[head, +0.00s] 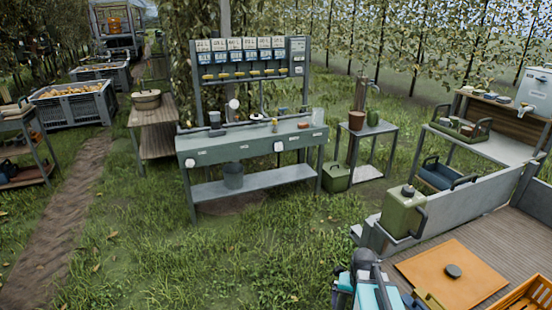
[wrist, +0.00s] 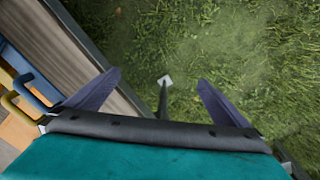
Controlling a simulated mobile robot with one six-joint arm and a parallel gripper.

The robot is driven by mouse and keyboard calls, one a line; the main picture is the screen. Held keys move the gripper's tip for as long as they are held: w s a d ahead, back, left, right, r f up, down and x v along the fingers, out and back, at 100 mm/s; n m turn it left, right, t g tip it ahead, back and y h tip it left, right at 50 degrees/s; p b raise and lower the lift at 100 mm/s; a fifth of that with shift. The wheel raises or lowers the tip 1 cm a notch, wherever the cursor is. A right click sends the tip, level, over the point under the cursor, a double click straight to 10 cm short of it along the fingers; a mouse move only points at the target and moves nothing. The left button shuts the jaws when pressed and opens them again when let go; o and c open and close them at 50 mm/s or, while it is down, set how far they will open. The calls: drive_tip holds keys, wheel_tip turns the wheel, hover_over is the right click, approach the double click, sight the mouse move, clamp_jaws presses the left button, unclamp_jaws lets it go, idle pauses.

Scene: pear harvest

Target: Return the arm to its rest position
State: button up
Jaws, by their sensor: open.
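My gripper (wrist: 160,88) shows in the wrist view with its two dark fingers spread wide apart. In the head view my arm (head: 366,282) shows at the bottom, beside the wooden deck, with teal and dark parts. The fingertips cannot be made out in the head view.
A wooden deck (head: 488,232) with a grey side wall (head: 455,228) is close to my arm. A green workbench (head: 250,148) stands beyond open grass.

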drive_tip(key=s+a+f+n, duration=0.2)
drive_tip(key=a+n, duration=0.2)
drive_tip(key=a, duration=0.7)
drive_tip(key=s+f+g+b, duration=0.5)
drive_tip(key=s+f+b, duration=0.5)
drive_tip(key=s+f, duration=1.5)
drive_tip(key=shift+s+d+f+g+y, duration=0.3)
drive_tip(key=shift+d+f+g+y, duration=0.1)
drive_tip(key=shift+f, duration=1.05)
drive_tip(key=shift+c, duration=0.3)
